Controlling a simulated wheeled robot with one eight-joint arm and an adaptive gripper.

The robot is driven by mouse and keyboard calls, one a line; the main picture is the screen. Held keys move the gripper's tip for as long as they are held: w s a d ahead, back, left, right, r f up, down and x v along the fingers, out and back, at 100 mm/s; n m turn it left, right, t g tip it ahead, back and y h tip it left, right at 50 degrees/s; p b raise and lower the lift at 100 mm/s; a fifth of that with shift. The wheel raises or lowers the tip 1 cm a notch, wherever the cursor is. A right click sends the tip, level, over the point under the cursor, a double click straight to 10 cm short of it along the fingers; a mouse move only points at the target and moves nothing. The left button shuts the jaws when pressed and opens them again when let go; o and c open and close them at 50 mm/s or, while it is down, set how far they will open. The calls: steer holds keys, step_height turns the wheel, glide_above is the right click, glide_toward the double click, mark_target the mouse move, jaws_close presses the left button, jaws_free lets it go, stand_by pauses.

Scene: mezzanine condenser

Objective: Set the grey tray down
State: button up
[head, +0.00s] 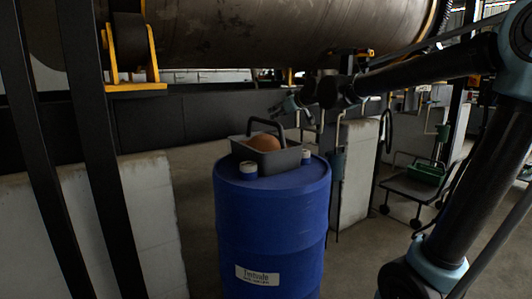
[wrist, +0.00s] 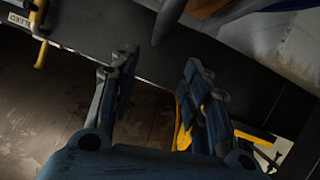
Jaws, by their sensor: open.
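The grey tray (head: 285,161) sits on top of the blue barrel (head: 270,235), with its dark arched handle (head: 265,124) standing up. A round brown object (head: 264,142) lies in the tray. My gripper (head: 284,106) is above and a little right of the tray in the head view, apart from the handle. In the wrist view my gripper (wrist: 160,65) is open, with nothing between its fingers.
Two white-capped bungs stand on the barrel top beside the tray. A large metal cylinder (head: 280,25) hangs overhead behind it. Dark posts (head: 90,130) and a pale block wall (head: 150,220) stand at left. A cart with a green box (head: 426,174) is at right.

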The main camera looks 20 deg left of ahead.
mark_target(266, 121)
steer(key=x, duration=0.9)
steer(key=shift+w+a+f, duration=0.4)
steer(key=shift+w+f, duration=0.1)
steer(key=shift+w, duration=0.15)
steer(key=shift+w+a+f, duration=0.35)
steer(key=shift+w+f, duration=0.15)
steer(key=shift+w, duration=0.15)
steer(key=shift+x, duration=0.95)
jaws_close()
steer(key=shift+r, duration=0.1)
